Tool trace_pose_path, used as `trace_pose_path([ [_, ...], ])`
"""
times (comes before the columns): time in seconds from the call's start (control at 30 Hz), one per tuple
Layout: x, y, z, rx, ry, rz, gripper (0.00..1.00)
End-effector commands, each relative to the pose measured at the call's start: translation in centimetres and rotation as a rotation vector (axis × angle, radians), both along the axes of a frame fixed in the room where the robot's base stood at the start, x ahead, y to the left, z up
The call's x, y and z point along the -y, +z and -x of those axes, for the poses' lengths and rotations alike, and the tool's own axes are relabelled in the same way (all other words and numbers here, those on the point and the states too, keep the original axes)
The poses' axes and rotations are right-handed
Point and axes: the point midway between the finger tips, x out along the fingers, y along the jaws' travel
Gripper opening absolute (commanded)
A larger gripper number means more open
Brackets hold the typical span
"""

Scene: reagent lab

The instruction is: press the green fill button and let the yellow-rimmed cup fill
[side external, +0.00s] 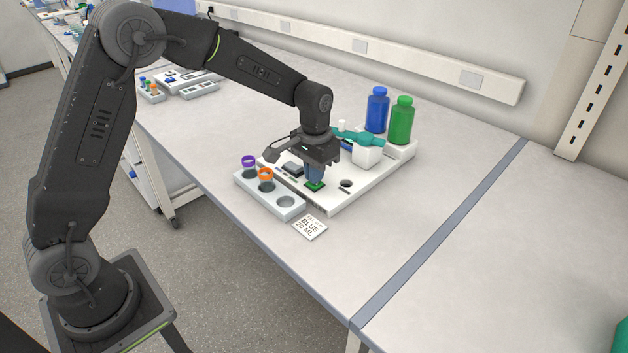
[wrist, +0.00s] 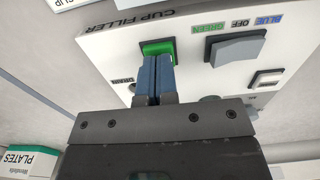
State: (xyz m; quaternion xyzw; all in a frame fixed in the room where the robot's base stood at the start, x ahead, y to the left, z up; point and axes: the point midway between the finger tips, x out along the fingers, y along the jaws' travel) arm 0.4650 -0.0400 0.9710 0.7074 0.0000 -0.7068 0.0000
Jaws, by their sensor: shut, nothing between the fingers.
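My gripper (side external: 315,180) points down at the front of the white cup filler (side external: 335,205), its blue fingers closed together with nothing between them. The fingertips (wrist: 157,58) are at the green button (wrist: 158,46) and cover part of it. The button also shows just below the fingers in the side view (side external: 316,187). The tips look in contact with it, but I cannot tell whether it is pressed down. I cannot make out a yellow-rimmed cup in either view; the teal dispensing part (side external: 358,136) is partly behind my wrist.
A grey rack (side external: 290,211) holds a purple-rimmed cup (side external: 249,162) and an orange-rimmed cup (side external: 266,175). A card (side external: 310,227) reads BLUE 20 ML. A rocker switch (wrist: 238,47) sits beside the button. Blue (side external: 377,110) and green (side external: 401,120) bottles stand behind.

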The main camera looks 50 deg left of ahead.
Motion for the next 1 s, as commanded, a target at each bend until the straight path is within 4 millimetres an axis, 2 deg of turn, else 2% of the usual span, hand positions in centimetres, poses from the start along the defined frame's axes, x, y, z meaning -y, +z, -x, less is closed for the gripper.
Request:
trace_pose_path([
  [0.73, 0.0, -1.0, 0.0, -0.001, 0.0, 0.0, 0.0],
  [1.0, 0.0, 0.3, 0.0, 0.001, 0.0, 0.0, 0.0],
])
